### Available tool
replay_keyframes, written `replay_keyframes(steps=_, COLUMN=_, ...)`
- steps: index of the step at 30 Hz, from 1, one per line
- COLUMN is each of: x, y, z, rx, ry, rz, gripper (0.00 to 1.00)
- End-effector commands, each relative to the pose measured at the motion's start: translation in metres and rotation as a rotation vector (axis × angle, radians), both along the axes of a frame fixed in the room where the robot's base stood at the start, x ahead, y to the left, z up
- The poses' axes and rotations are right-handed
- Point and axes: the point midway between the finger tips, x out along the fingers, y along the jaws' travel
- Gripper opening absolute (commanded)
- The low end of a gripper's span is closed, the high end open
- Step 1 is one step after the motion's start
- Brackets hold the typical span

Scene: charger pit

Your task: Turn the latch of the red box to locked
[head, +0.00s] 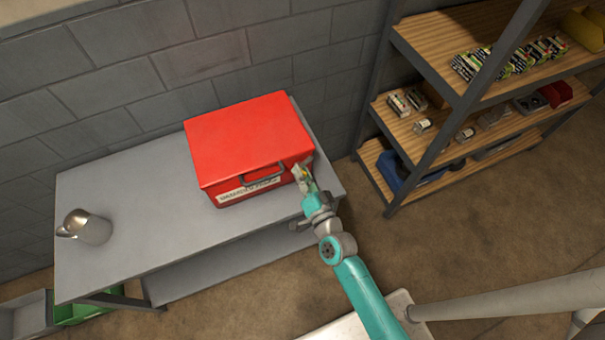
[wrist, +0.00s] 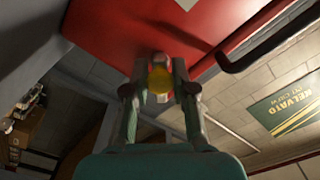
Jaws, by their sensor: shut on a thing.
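The red box (head: 245,145) stands closed on a grey table, with a dark handle (head: 263,176) and a white label (head: 248,190) on its front. My gripper (head: 304,178) is at the box's front right corner. In the wrist view, the red box (wrist: 205,25) fills the top and its dark handle (wrist: 252,55) is at the right. There my gripper (wrist: 159,82) is shut on a small yellow piece, which appears to be the latch (wrist: 159,80), against the box. The fingers hide most of the latch, so I cannot tell its turn angle.
A metal jug (head: 88,227) stands at the left of the grey table (head: 155,220). A shelf unit (head: 440,125) with batteries and bins is at the right. A green bin (head: 82,308) is at the lower left. A green sign (wrist: 288,104) shows in the wrist view.

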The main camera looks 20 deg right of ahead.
Motion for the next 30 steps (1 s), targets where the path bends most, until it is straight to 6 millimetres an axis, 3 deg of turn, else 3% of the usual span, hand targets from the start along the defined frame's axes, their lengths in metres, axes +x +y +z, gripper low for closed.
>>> replay_keyframes(steps=18, x=-0.0003, y=0.0, z=-0.001, rx=-0.564, ry=0.002, rz=0.001, gripper=0.0)
replay_keyframes(steps=30, x=-0.0003, y=0.0, z=-0.0011, rx=-0.781, ry=0.002, rz=0.0, gripper=0.0)
